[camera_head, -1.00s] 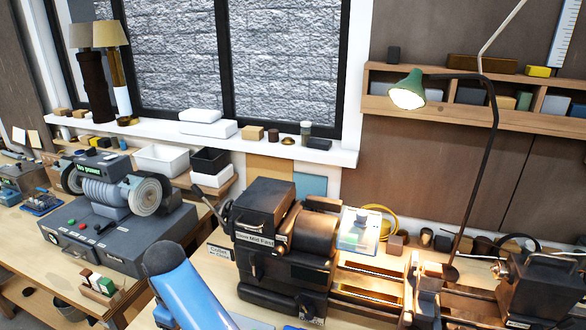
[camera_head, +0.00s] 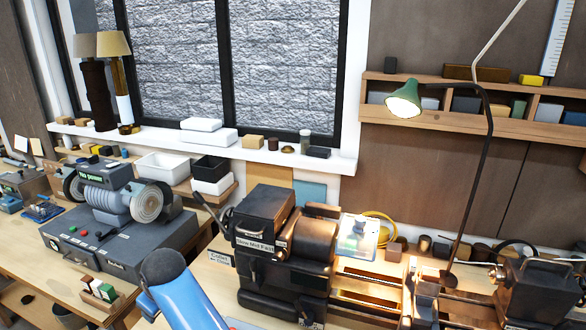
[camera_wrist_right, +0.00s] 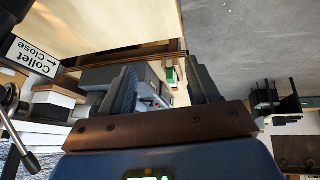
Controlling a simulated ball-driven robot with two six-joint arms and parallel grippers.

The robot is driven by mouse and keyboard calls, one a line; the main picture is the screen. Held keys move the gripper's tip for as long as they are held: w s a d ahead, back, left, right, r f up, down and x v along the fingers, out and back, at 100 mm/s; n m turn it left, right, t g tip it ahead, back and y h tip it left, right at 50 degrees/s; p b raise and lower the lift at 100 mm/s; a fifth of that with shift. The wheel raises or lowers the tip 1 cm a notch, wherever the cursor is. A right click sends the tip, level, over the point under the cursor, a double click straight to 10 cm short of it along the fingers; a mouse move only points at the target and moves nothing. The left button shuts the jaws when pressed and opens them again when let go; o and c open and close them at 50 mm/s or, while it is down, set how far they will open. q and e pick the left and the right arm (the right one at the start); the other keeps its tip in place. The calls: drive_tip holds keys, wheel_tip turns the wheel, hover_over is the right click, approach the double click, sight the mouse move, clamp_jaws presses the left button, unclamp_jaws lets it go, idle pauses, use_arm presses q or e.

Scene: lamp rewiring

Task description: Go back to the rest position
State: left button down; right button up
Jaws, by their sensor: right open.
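My right gripper (camera_wrist_right: 161,75) shows in the right wrist view with its two dark fingers apart and nothing between them. Beyond the fingers are the grey grinder and a small block rack, at a distance. In the head view a blue arm link of mine (camera_head: 190,298) with a dark rounded end rises from the bottom edge, in front of the bench. No gripper shows in the head view, and my left gripper is hidden or out of frame.
A dark lathe (camera_head: 285,245) stands on the bench right of my arm link. The grinder (camera_head: 110,215) stands to the left. A green-shaded lamp (camera_head: 405,100) arches over the lathe. The "Collet Close" sign (camera_wrist_right: 34,57) is near the right wrist camera.

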drive_tip(key=w+d+m+t+y, duration=0.3)
drive_tip(key=w+d+t+y, duration=0.2)
drive_tip(key=d+t, duration=0.15)
drive_tip(key=s+d+f+m+t+b, duration=0.1)
drive_tip(key=s+d+f+t, duration=0.15)
drive_tip(key=d, duration=0.55)
drive_tip(key=s+d+f+m+t+b, duration=0.1)
drive_tip(key=d+m+t, duration=0.15)
drive_tip(key=d, duration=0.45)
drive_tip(key=s+d+f+m+t+h+b, duration=0.1)
drive_tip(key=s+d+m+t+h, duration=0.1)
drive_tip(key=s+d, duration=0.8)
drive_tip(key=s+d+f+m+t+h, duration=0.25)
drive_tip(key=s+d, duration=0.45)
drive_tip(key=d, duration=0.6)
drive_tip(key=s+d+f+m+g+h, duration=0.1)
drive_tip(key=s+d+f+h, duration=0.1)
drive_tip(key=s, duration=0.4)
drive_tip(key=s+d+f+m+g+h+b, duration=0.1)
drive_tip(key=s+d+f+h, duration=0.2)
drive_tip(key=s+d, duration=0.2)
drive_tip(key=shift+s+d+f, duration=0.2)
drive_tip(key=shift+s+f, duration=0.05)
drive_tip(key=shift+s, duration=0.25)
drive_tip(key=shift+c, duration=0.3)
